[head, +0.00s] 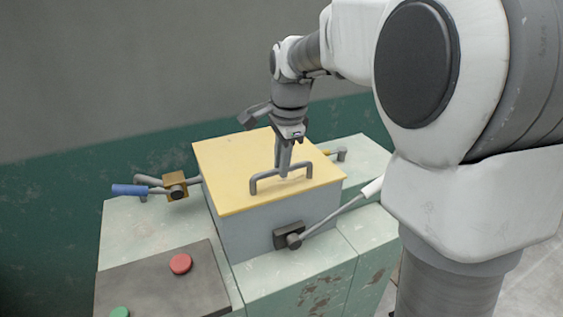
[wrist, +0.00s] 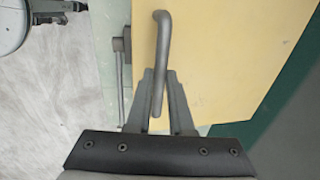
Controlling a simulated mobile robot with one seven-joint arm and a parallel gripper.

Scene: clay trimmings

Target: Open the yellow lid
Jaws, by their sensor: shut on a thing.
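The yellow lid (head: 236,163) lies flat on top of a grey box (head: 250,231) in the head view and looks closed. A grey bar handle (head: 265,181) stands on the lid near its front edge. My gripper (head: 283,172) reaches down from above and is shut on this handle. In the wrist view the handle (wrist: 163,50) runs between the two fingers of my gripper (wrist: 159,85), with the yellow lid (wrist: 215,65) behind it. The fingertips partly hide the handle in the head view.
A lever with a white grip (head: 371,188) sticks out from the box's front right. A lever with a blue grip (head: 130,190) is at left. A dark panel (head: 150,278) with a red button (head: 180,264) and a green button (head: 119,313) lies at front left.

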